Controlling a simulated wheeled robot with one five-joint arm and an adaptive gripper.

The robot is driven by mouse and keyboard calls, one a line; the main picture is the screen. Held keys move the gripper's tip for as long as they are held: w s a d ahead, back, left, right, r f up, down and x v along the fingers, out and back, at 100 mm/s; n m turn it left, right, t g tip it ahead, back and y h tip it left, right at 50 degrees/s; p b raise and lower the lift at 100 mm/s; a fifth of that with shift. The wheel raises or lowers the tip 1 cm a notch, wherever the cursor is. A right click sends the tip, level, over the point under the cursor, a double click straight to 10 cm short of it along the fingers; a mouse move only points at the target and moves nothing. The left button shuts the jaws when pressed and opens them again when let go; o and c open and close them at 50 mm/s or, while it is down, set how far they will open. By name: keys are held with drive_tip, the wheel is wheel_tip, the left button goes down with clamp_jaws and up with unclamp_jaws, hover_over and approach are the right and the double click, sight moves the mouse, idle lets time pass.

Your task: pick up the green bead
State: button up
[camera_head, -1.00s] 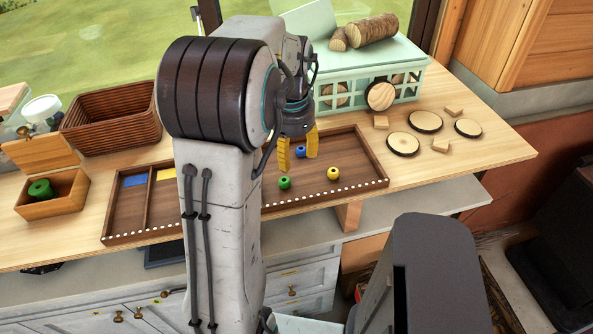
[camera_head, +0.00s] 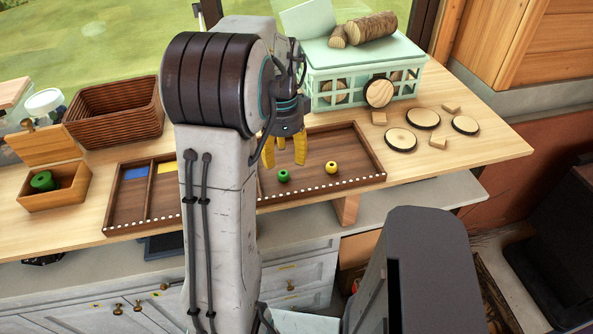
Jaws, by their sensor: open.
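The green bead (camera_head: 283,176) lies in the right part of the wooden tray (camera_head: 374,166), near its front edge. A yellow bead (camera_head: 331,168) lies to its right in the same compartment. My gripper (camera_head: 284,160) has yellow fingers that are apart and empty. It hangs over the tray, just above and behind the green bead in the picture; I cannot tell the exact height. The blue bead is hidden, likely behind my gripper's fingers. My arm hides the middle of the tray.
A wooden box (camera_head: 55,200) with a green item stands at the left, near a wicker basket (camera_head: 117,115). A mint crate (camera_head: 322,95) with logs stands behind the tray. Wood slices (camera_head: 423,118) and small blocks lie at the right. The table's front edge is close to the tray.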

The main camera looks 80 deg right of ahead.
sight(283, 173)
drive_tip(key=shift+a+f, duration=0.25)
drive_tip(key=shift+f, duration=0.4)
drive_tip(key=shift+w+f+p, duration=0.15)
drive_tip(key=shift+f+p, duration=0.3)
drive_tip(key=shift+f, duration=1.85)
drive_tip(key=shift+o, duration=0.2)
drive_tip(key=c, duration=0.9)
